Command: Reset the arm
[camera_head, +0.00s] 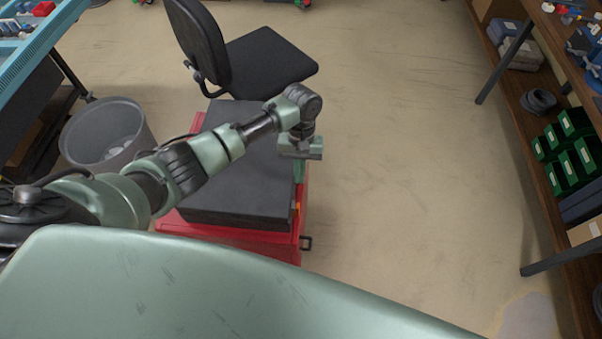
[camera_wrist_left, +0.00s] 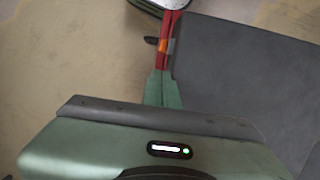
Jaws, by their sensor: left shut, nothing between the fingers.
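My left arm comes in from the left in the head view and reaches over a red cart (camera_head: 262,243) with a dark box (camera_head: 235,185) on top. My left gripper (camera_head: 301,170) points down by the right edge of the dark box. In the left wrist view its green fingers (camera_wrist_left: 163,85) are together with nothing between them. Beyond them the box's dark top (camera_wrist_left: 245,75) fills the right side. I cannot tell whether the fingers touch the box or cart. My right gripper is not in view.
A grey bin (camera_head: 105,130) stands left of the cart, and a black chair (camera_head: 265,65) stands behind it. A wooden shelf with green bins (camera_head: 570,150) runs along the right. The floor (camera_head: 410,150) between cart and shelf is clear.

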